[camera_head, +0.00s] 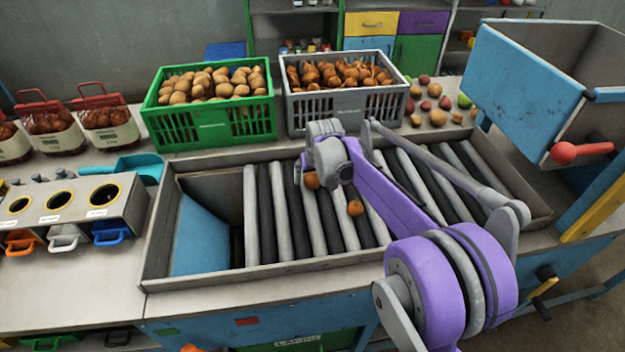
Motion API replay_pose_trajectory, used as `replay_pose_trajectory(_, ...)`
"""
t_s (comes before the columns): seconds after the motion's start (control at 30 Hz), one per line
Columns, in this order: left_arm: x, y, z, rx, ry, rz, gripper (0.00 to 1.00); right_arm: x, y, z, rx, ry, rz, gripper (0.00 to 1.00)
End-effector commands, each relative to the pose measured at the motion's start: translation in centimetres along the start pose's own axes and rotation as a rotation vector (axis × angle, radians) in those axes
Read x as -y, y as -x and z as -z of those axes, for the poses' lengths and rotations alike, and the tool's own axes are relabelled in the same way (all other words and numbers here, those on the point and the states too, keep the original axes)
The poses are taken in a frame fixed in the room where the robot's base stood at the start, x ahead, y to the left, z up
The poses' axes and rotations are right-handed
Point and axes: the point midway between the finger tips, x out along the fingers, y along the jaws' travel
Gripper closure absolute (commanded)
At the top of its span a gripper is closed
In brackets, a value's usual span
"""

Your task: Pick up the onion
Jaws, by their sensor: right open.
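Two small orange-brown onions lie on the striped roller bed (282,215). One onion (311,181) is right under my right gripper (322,158); the other onion (355,207) lies lower and to the right, in front of my purple forearm. My right gripper is open and points down over the rollers; its fingers are mostly hidden by its own body, and I cannot tell whether they touch the nearer onion. A grey crate (345,105) behind holds many more onions. My left gripper is out of view.
A green crate (211,122) of potatoes stands beside the grey crate. Filled net bags (105,118) and a box with round holes (75,210) are at left. A blue hopper (520,85) stands at right. The roller bed has raised edges and a chute opening (205,235) at left.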

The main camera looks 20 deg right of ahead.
Motion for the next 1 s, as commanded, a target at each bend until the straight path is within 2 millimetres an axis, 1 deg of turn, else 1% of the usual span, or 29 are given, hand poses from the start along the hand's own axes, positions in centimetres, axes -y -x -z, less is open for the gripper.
replay_pose_trajectory(0.23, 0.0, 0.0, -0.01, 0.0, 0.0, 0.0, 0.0, 0.01, -0.24, -0.01, 0.0, 0.0, 0.0, 0.01)
replay_pose_trajectory(0.73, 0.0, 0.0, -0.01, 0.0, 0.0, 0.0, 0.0, 0.01, -0.2, -0.01, 0.0, 0.0, 0.0, 0.91)
replay_pose_trajectory(0.77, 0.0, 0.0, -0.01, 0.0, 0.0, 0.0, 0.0, 0.01, -0.19, -0.01, 0.0, 0.0, 0.0, 0.93)
replay_pose_trajectory(1.0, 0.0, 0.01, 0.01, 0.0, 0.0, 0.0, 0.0, 0.01, 0.03, 0.09, 0.0, 0.0, 0.0, 0.93)
